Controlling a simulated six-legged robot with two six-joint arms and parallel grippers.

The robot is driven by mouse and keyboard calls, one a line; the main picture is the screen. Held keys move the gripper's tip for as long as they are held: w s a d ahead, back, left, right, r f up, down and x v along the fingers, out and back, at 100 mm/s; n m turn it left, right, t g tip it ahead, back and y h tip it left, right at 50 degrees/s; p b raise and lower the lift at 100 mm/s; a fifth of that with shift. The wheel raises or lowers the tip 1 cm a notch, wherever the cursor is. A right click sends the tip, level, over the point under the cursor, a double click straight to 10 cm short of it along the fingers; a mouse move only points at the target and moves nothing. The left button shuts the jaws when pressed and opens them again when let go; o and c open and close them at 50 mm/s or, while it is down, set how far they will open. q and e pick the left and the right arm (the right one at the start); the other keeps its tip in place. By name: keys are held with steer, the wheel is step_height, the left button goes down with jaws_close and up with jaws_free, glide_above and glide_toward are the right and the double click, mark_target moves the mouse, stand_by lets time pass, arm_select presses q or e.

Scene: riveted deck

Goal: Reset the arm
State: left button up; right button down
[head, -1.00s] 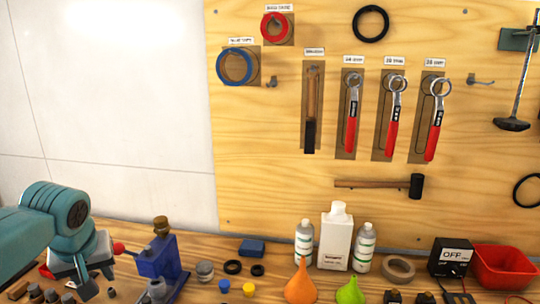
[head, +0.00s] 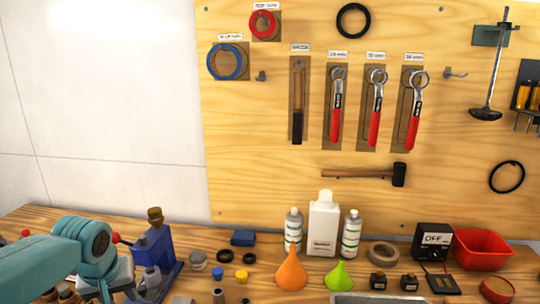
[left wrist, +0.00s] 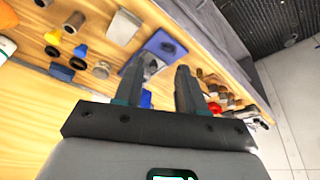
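My left arm (head: 75,250) comes in from the left edge of the head view, low over the workbench. Its gripper is only partly seen there, near the blue vise-like tool (head: 154,250). In the left wrist view, my left gripper (left wrist: 161,75) has its two dark fingers apart with a clear gap and nothing held between them. Past the fingers, the blue tool (left wrist: 160,44) stands on the bench, apart from the fingertips as far as I can tell. My right arm and gripper are not in view.
The wooden bench holds bottles (head: 322,228), an orange funnel (head: 291,270), a green funnel (head: 339,276), a red bin (head: 483,249) and small parts. A pegboard (head: 270,190) with hanging tools stands behind. In the wrist view, grey floor (left wrist: 295,85) lies past the bench edge.

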arm_select(q)
steer(key=s+d+f+m+g+h+b, duration=0.1)
steer(key=s+d+f, duration=0.1)
steer(key=d+f, duration=0.5)
steer(key=s+d+f+m+h+b, duration=0.1)
steer(key=d+f+h, duration=0.1)
steer(key=f, duration=1)
steer(key=s+d+f+m+g+h+b, duration=0.1)
steer(key=s+d+f+b, duration=0.1)
steer(key=d+f, duration=0.5)
steer(key=s+d+f+g+h+b, duration=0.1)
steer(key=s+d+f, duration=0.4)
steer(key=s+f, duration=1.2)
steer(key=shift+s+d+b, duration=0.3)
steer(key=shift+s+b, duration=0.1)
steer(key=shift+b, duration=0.4)
steer(key=shift+a+f, duration=0.1)
